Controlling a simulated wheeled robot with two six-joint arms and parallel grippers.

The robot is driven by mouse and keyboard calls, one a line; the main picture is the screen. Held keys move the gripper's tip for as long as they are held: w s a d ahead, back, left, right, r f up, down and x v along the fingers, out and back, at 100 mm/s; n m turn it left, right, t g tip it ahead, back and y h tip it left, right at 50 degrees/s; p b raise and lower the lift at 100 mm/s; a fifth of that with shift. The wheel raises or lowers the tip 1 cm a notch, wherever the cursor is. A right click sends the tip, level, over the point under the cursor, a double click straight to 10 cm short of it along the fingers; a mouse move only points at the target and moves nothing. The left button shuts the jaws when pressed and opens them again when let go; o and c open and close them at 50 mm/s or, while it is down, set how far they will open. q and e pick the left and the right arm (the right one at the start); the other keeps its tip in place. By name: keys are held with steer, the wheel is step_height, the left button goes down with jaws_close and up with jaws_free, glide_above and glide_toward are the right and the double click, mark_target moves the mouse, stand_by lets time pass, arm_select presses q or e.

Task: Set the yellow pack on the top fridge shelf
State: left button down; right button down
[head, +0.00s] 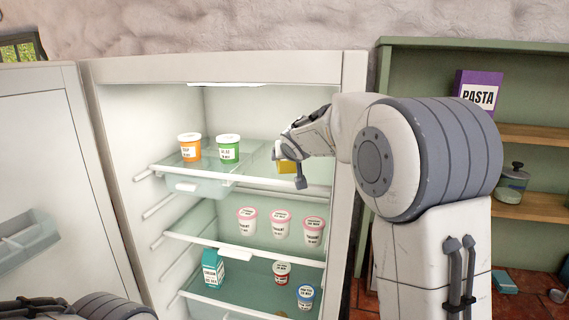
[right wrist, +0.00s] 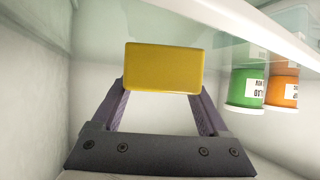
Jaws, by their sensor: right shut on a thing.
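The yellow pack (head: 287,167) is held in my right gripper (head: 289,170), at the right part of the top fridge shelf (head: 255,181), near its front edge. In the right wrist view the yellow pack (right wrist: 163,67) sits between the two fingers of the gripper (right wrist: 162,88), which are shut on its sides. That view is upside down, with the shelf's edge (right wrist: 265,28) toward the top. I cannot tell whether the pack touches the shelf. My left gripper is out of view; only part of my left arm shows at the bottom left.
An orange tub (head: 190,148) and a green tub (head: 228,148) stand on the top shelf's left half. Pink-lidded tubs (head: 280,225) stand on the shelf below; a teal carton (head: 213,268) is lower. The fridge door (head: 45,150) is open at left; a green cupboard (head: 430,65) stands right.

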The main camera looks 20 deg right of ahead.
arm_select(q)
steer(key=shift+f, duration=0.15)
arm_select(e)
steer(key=shift+f, duration=0.15)
steer(key=shift+f, duration=0.15)
jaws_free()
steer(key=shift+a, duration=0.1)
steer(key=b+v, duration=0.3)
steer(key=v, duration=0.9)
steer(key=s+a+f+n+g+y, duration=0.4)
steer(key=s+a+f+n+g, duration=0.1)
steer(key=s+a+f, duration=1)
arm_select(q)
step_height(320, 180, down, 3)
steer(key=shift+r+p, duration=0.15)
steer(key=shift+p, duration=0.15)
arm_select(e)
steer(key=s+a+f+n+g, duration=0.1)
steer(key=s+f+n+g, duration=0.1)
steer(key=s+f, duration=0.4)
steer(key=s+a+f+n+g, duration=0.2)
steer(key=s+f+g, duration=0.3)
steer(key=s, duration=0.9)
steer(key=shift+f+n, duration=0.4)
steer(key=shift+f, duration=0.35)
